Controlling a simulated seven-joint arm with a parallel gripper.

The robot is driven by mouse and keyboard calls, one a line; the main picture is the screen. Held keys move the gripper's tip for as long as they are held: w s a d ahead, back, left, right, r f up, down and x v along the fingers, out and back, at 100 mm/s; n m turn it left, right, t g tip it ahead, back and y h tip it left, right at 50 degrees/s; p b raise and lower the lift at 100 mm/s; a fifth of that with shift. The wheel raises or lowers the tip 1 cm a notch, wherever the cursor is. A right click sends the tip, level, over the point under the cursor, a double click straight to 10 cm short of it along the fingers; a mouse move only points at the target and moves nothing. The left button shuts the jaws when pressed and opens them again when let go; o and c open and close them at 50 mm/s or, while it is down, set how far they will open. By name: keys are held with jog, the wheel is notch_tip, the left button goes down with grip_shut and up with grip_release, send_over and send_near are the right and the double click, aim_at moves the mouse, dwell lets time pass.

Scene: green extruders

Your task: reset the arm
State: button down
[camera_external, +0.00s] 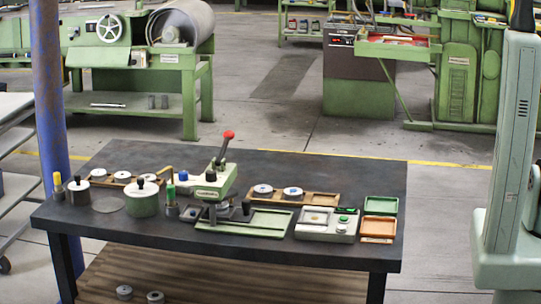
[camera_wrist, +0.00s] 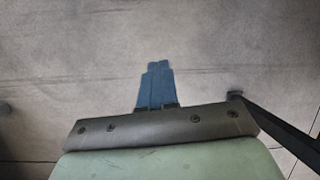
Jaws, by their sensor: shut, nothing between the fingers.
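My gripper (camera_wrist: 158,68) shows in the wrist view as two blue fingers side by side, pressed together with nothing between them. They point away from the wide dark mounting plate over bare grey floor, and they touch nothing. In the external view the gripper is not visible; only pale green-grey parts of my arm stand at the right edge, to the right of the table and apart from it. A small green press (camera_external: 213,183) stands at the middle of the dark workbench (camera_external: 370,180), with its red-knobbed lever (camera_external: 224,146) pointing up.
On the bench are a green pot (camera_external: 142,203), wooden trays with round parts, a grey control box (camera_external: 327,229), a green tray (camera_external: 381,206) and an orange tray (camera_external: 379,229). A blue post (camera_external: 50,100) rises at left. A dark bar (camera_wrist: 270,125) crosses the wrist view's right side.

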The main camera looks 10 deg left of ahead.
jog(key=s+d+m+g, duration=0.1)
jog(key=s+d, duration=0.2)
jog(key=s, duration=0.8)
jog(key=s+d+f+g, duration=0.1)
jog(key=s+d, duration=0.3)
jog(key=s, duration=0.7)
jog(key=shift+d+m+h, duration=0.3)
jog(key=shift+m, duration=0.1)
